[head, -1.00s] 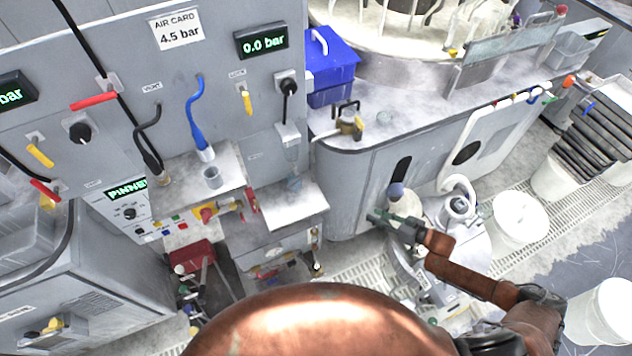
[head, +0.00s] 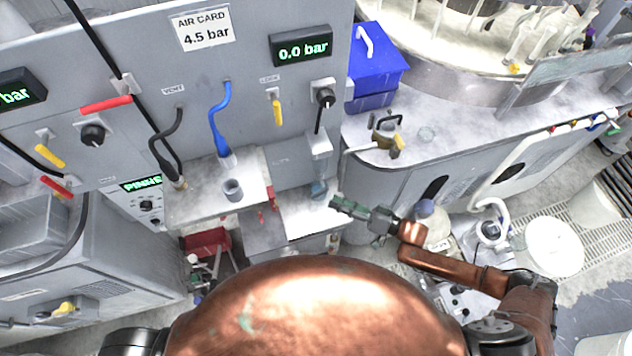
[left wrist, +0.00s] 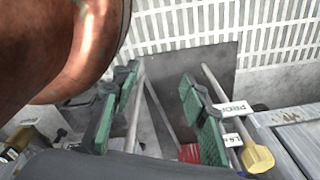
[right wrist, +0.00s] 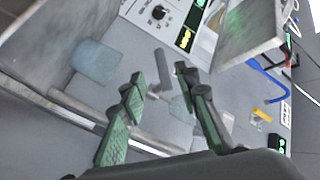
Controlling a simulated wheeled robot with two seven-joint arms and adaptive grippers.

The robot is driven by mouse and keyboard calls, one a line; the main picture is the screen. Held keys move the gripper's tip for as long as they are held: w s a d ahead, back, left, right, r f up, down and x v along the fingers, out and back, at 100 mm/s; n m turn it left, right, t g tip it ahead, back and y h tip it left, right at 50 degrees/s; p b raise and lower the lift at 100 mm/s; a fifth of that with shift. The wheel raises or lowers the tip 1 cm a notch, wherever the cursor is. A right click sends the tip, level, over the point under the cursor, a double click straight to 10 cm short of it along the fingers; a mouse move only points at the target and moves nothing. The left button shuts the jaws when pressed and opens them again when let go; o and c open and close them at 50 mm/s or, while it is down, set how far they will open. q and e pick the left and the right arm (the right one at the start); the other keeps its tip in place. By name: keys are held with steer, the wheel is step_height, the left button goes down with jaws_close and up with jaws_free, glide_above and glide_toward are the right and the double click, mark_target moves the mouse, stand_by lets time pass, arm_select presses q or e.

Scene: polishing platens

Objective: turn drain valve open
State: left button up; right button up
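No readable label marks the drain valve, so I cannot tell which handle it is. In the head view, red handles (head: 265,200) sit low, under the shelf edge. A yellow lever (head: 277,112) hangs on the panel below the 0.0 bar display; a yellow lever also shows in the right wrist view (right wrist: 262,115). My right gripper (head: 342,206) is at the right of the lower ledge. Its green-padded fingers (right wrist: 160,105) stand apart and empty. My left gripper (left wrist: 160,100) is open and empty, pointing down near the floor; a yellow handle (left wrist: 258,158) lies right of it.
The grey panel (head: 230,75) carries hoses and levers. A grey cup (head: 233,190) stands on the shelf (head: 190,205). A blue box (head: 375,70) and a brass fitting (head: 388,135) stand on the platen bench. A white bucket (head: 553,248) stands on the floor at right.

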mark_target(317, 195)
steer(key=x, duration=0.7)
steer(key=shift+r, duration=0.1)
steer(key=shift+a, duration=0.4)
steer(key=shift+w, duration=0.1)
arm_select(q)
steer(key=shift+s+r, duration=0.15)
steer(key=shift+s, duration=0.8)
arm_select(e)
jaws_close()
